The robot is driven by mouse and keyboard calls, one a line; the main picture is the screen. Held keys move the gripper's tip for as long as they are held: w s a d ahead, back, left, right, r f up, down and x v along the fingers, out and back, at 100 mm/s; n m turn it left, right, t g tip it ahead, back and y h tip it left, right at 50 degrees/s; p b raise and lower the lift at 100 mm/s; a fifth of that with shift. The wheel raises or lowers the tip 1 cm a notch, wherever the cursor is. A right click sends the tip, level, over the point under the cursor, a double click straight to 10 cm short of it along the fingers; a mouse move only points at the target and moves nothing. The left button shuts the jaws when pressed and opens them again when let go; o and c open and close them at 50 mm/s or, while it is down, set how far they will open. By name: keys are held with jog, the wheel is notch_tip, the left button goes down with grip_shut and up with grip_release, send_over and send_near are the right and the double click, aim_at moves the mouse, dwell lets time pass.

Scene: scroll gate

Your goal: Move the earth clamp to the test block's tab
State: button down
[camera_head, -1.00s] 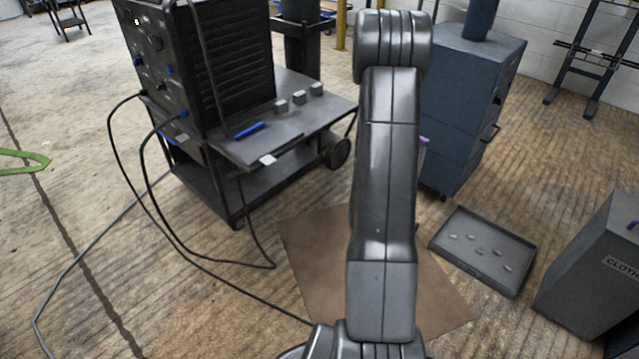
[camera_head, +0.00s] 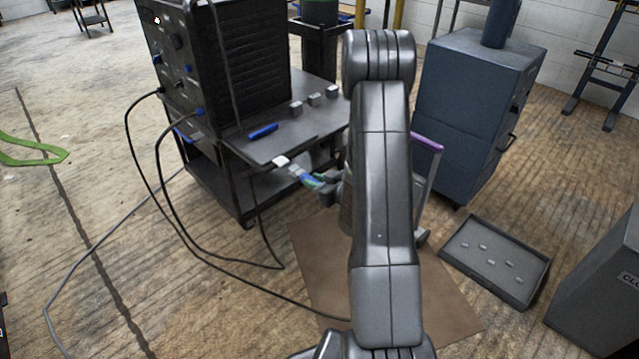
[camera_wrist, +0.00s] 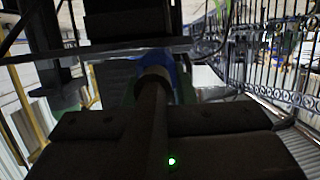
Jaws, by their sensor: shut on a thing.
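My gripper (camera_head: 314,181) reaches left to the front edge of the dark cart and is shut on a small blue piece (camera_head: 297,170), which I take to be the earth clamp. In the wrist view the blue piece (camera_wrist: 181,78) shows beyond a dark shaft with a brownish ring, between the dark jaws. Green shows beside the blue at the fingertips. A small white tab (camera_head: 281,161) sticks out from the cart edge beside it; whether they touch is unclear. I cannot tell which thing is the test block.
The cart (camera_head: 300,135) carries a black machine, a blue marker (camera_head: 263,130) and three grey blocks (camera_head: 314,100). Black cables hang from the machine to the floor. A blue cabinet (camera_head: 470,110) and a tray (camera_head: 495,260) stand right. A brown mat (camera_head: 310,255) lies under my arm.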

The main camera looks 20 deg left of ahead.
aim_at(305, 175)
jog(key=shift+w+a, duration=0.2)
jog(key=shift+a, duration=0.35)
jog(key=shift+w+a+b, duration=0.15)
jog(key=shift+a+b, duration=0.15)
jog(key=shift+b, duration=0.2)
dwell(0.9)
jog(key=shift+w+a, duration=0.15)
jog(key=shift+a, duration=0.3)
jog(key=shift+w+a+b, duration=0.15)
jog(key=shift+a+b, duration=0.15)
jog(key=shift+b, duration=0.1)
dwell(0.6)
jog(key=shift+w+a, duration=0.2)
jog(key=shift+a, duration=0.25)
jog(key=shift+w+a+b, duration=0.2)
jog(key=shift+a+b, duration=0.25)
jog(key=shift+b, duration=0.15)
dwell(1.7)
jog(key=c, duration=1)
grip_release()
jog(key=shift+c, duration=0.2)
jog(key=shift+o, duration=0.2)
